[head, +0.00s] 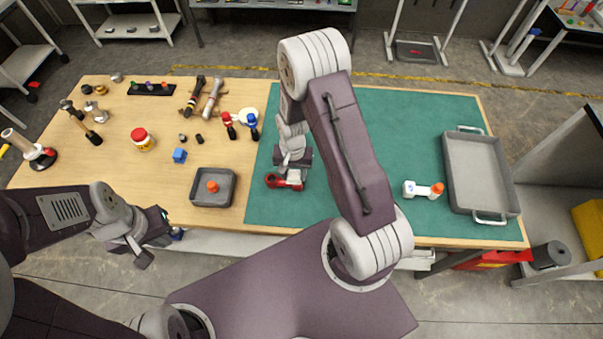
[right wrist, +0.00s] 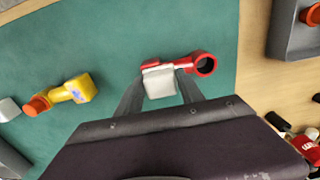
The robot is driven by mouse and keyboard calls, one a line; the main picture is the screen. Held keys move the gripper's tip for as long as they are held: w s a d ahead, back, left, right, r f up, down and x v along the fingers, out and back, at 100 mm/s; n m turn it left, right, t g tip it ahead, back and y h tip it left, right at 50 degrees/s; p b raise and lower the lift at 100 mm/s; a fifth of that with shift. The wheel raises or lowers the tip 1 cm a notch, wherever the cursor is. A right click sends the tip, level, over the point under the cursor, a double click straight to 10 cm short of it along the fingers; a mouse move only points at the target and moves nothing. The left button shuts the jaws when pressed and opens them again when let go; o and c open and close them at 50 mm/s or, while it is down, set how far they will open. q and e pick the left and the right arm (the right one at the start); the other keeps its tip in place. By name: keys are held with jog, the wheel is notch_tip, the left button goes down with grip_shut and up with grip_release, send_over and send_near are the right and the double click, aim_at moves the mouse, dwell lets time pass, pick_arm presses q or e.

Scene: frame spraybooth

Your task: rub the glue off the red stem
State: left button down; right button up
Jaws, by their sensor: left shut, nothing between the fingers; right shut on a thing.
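The red stem (head: 285,181) lies on the green mat, below my right gripper (head: 293,160). In the right wrist view the red stem (right wrist: 180,65) shows a round open socket at its right end. My right gripper (right wrist: 158,88) is shut on a white block (right wrist: 158,82), which overlaps the middle of the stem. I cannot tell whether they touch. No glue can be made out. My left gripper (head: 142,250) is shut and empty, off the table's front edge at the left.
A grey tray (head: 230,190) with an orange piece stands left of the green mat (head: 440,130). A yellow stem (right wrist: 75,90) lies on the mat. A white stem (head: 415,189) and a large grey tray (head: 452,170) are at right.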

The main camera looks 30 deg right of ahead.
jog(key=shift+w+a, duration=0.2)
jog(key=shift+a, duration=0.2)
jog(key=shift+f, duration=0.15)
jog(key=shift+s+d, duration=0.2)
jog(key=shift+d, duration=0.15)
jog(key=shift+s+d, duration=0.45)
jog(key=shift+d, duration=0.3)
jog(key=shift+s+d, duration=0.4)
jog(key=shift+d, duration=0.3)
jog(key=shift+r, duration=0.2)
notch_tip(320, 180, up, 6)
jog(key=p, duration=0.5)
